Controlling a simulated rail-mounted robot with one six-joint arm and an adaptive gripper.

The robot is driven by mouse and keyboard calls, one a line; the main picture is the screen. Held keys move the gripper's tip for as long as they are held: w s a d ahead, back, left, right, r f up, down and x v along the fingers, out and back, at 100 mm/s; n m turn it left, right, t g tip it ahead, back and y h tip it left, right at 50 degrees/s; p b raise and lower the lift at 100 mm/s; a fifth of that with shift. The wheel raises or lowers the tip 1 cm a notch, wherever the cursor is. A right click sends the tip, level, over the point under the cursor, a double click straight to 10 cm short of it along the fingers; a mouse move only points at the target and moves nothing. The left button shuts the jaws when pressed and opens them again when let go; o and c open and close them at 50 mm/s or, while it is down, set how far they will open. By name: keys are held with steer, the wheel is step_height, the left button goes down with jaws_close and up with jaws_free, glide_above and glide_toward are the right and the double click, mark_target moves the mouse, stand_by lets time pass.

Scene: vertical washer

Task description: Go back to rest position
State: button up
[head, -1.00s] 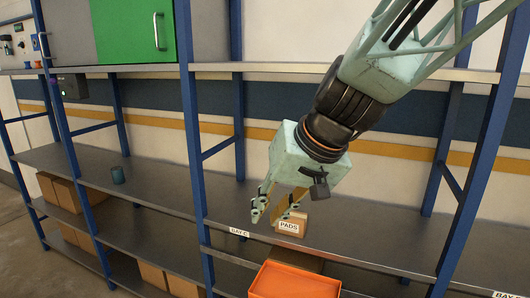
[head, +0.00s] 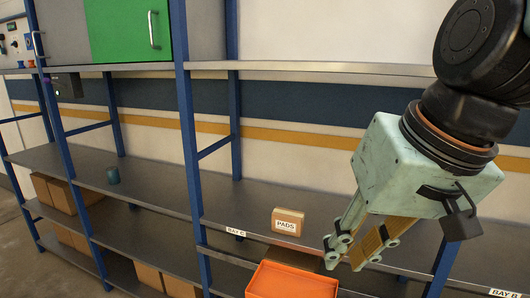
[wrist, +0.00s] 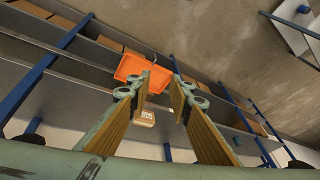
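My gripper (head: 346,254) is pale green with wood-coloured finger pads. It hangs in front of the shelving at the right of the head view, pointing down and left. In the wrist view its two fingers (wrist: 162,84) stand apart with nothing between the pads, so it is open and empty. The cardboard box labelled PADS (head: 287,221) sits on the middle shelf in bay C, left of the gripper and apart from it. The box also shows in the wrist view (wrist: 142,118).
An orange bin (head: 293,282) stands below the box, left of the fingertips. A green-doored cabinet (head: 128,30) is at upper left. The shelf around the box is clear.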

steer(key=s+d+f+h, duration=0.1)
steer(key=s+d+h, duration=0.1)
steer(key=s+d, duration=0.6)
steer(key=s, duration=0.3)
steer(key=shift+f, duration=0.4)
